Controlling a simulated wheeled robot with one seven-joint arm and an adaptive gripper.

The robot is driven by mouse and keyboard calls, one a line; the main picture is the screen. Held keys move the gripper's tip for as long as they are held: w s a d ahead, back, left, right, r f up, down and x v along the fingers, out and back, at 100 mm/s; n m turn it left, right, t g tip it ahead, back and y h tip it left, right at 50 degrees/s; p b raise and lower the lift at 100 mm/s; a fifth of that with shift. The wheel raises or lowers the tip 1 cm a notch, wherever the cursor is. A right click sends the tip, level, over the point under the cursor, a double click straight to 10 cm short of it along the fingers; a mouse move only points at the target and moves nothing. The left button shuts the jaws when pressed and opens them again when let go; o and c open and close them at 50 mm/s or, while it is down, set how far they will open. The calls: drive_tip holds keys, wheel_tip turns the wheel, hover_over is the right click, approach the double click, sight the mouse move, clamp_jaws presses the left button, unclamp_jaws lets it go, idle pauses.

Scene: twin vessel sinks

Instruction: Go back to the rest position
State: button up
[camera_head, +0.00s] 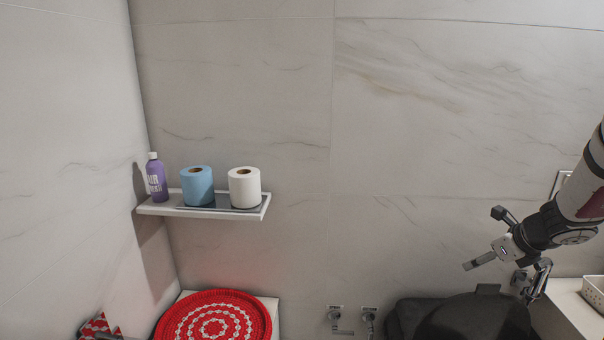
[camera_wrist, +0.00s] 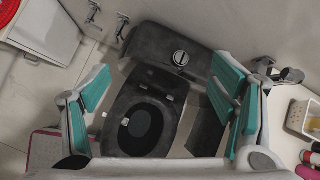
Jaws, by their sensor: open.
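My gripper (camera_head: 502,270) is at the right of the head view, at the end of my arm, above and beside the dark toilet (camera_head: 462,316). In the wrist view its two teal-padded fingers (camera_wrist: 160,112) are wide apart with nothing held between them. The toilet also shows between and beyond the fingers in the wrist view (camera_wrist: 140,120), with its dark seat and a round flush button on the tank.
A wall shelf (camera_head: 160,209) holds a purple bottle (camera_head: 157,178), a blue roll (camera_head: 197,186) and a white roll (camera_head: 244,188). A red-and-white round woven item (camera_head: 213,322) is below. A white basket (camera_head: 594,292) sits on a counter at the right. Wall valves (camera_head: 335,318) are left of the toilet.

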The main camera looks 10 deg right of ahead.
drive_tip(key=s+a+r+n+y, duration=0.1)
drive_tip(key=s+a+r+n, duration=0.1)
drive_tip(key=a+r+n, duration=0.45)
drive_tip(key=s+a+r+n+g+y, duration=0.15)
drive_tip(key=a+n, duration=0.25)
drive_tip(key=a, duration=0.6)
drive_tip(key=s+a+r+n+t, duration=0.1)
drive_tip(key=s+a+r+n, duration=0.1)
drive_tip(key=a+r+n, duration=0.5)
drive_tip(key=s+a+n+g+h, duration=0.1)
drive_tip(key=s+a+n, duration=0.4)
drive_tip(key=s+n, duration=0.3)
drive_tip(key=s+a+n+g+h, duration=0.1)
drive_tip(key=s+a+n, duration=0.4)
drive_tip(key=s+n, duration=0.3)
drive_tip(key=s, duration=0.3)
drive_tip(key=shift+s+a+r, duration=0.2)
drive_tip(key=shift+s+r, duration=0.1)
drive_tip(key=shift+s, duration=0.05)
drive_tip(key=shift+d, duration=0.15)
